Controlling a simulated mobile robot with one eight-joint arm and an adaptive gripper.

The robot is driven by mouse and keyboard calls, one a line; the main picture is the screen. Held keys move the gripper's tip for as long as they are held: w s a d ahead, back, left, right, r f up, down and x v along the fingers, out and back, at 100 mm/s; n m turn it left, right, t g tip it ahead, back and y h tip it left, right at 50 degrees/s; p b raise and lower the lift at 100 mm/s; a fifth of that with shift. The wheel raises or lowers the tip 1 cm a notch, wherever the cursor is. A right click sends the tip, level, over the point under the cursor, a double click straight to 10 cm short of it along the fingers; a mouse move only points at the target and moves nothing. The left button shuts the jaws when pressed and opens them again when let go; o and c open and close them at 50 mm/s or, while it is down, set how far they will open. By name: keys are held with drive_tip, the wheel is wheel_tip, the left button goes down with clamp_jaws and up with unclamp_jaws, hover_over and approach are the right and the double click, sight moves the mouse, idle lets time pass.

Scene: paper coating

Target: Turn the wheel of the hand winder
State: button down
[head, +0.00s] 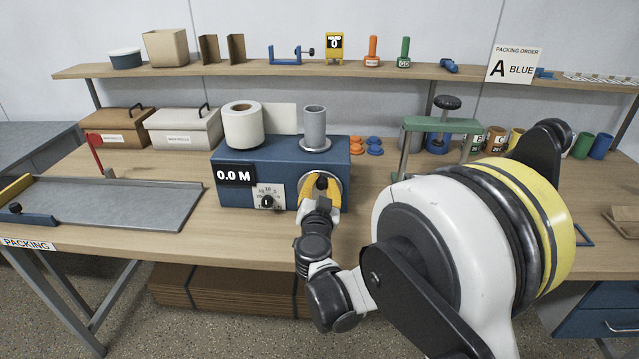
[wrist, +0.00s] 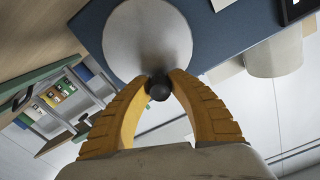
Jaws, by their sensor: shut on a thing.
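The hand winder (head: 285,160) is a blue box on the workbench, with a "0.0 M" display (head: 235,175) and a small dial (head: 267,201) on its front. Its grey round wheel (head: 336,183) is on the front right, mostly hidden by my gripper in the head view. My gripper (head: 321,184) has yellow fingers and is at the wheel. In the wrist view, the fingertips (wrist: 159,82) are closed around a small black knob (wrist: 159,91) at the edge of the wheel (wrist: 147,38). A white paper roll (head: 243,125) and a grey spindle (head: 314,125) stand on top of the winder.
A green press-like frame (head: 440,126) stands right of the winder, with orange pieces (head: 366,145) between. A grey tray with a red flag (head: 105,205) lies at left. Lidded boxes (head: 184,129) stand behind. A shelf (head: 270,70) runs along the back.

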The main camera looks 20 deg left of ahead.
drive_tip(key=d+f+m, duration=0.1)
drive_tip(key=m, duration=0.4)
drive_tip(key=d+f+m, duration=0.1)
drive_tip(key=f+m, duration=0.1)
drive_tip(key=m, duration=0.4)
drive_tip(key=w+d+f+m, duration=0.1)
drive_tip(key=m, duration=0.4)
drive_tip(key=shift+d+f+b, duration=0.3)
drive_tip(key=shift+d+b, duration=0.05)
drive_tip(key=shift+b, duration=0.05)
drive_tip(key=m, duration=0.2)
drive_tip(key=f+m, duration=0.1)
drive_tip(key=m, duration=0.1)
drive_tip(key=f+m, duration=0.1)
drive_tip(key=shift+s+a+m, duration=0.1)
drive_tip(key=shift+a+m, duration=0.15)
drive_tip(key=shift+m, duration=0.15)
drive_tip(key=shift+f, duration=0.1)
drive_tip(key=c, duration=1.2)
unclamp_jaws()
